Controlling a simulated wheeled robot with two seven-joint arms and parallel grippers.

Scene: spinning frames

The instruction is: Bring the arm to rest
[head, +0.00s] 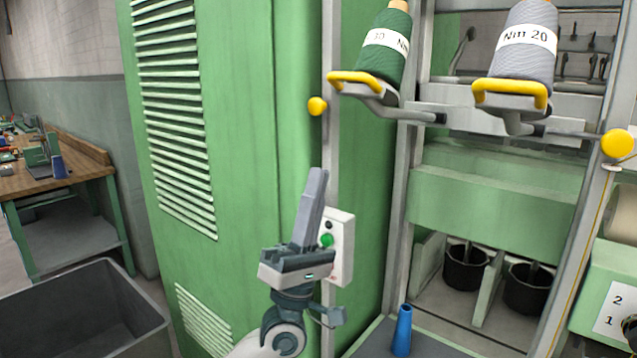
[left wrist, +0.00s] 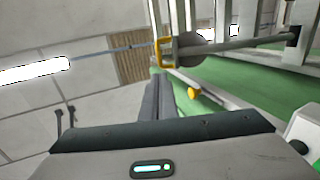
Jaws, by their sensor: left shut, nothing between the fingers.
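My left gripper (head: 316,190) points upward in front of the green machine cabinet, with its two fingers together and nothing between them. In the left wrist view the closed fingers (left wrist: 157,98) also show side by side and empty. The gripper's body partly covers a white control box (head: 342,245) with a green button. My right gripper is not in view.
A green yarn cone (head: 380,58) and a grey yarn cone (head: 524,45) sit on yellow-rimmed holders at upper right. A blue cone tube (head: 402,330) stands on a surface below. A dark bin (head: 85,285) and a workbench (head: 85,172) are at left.

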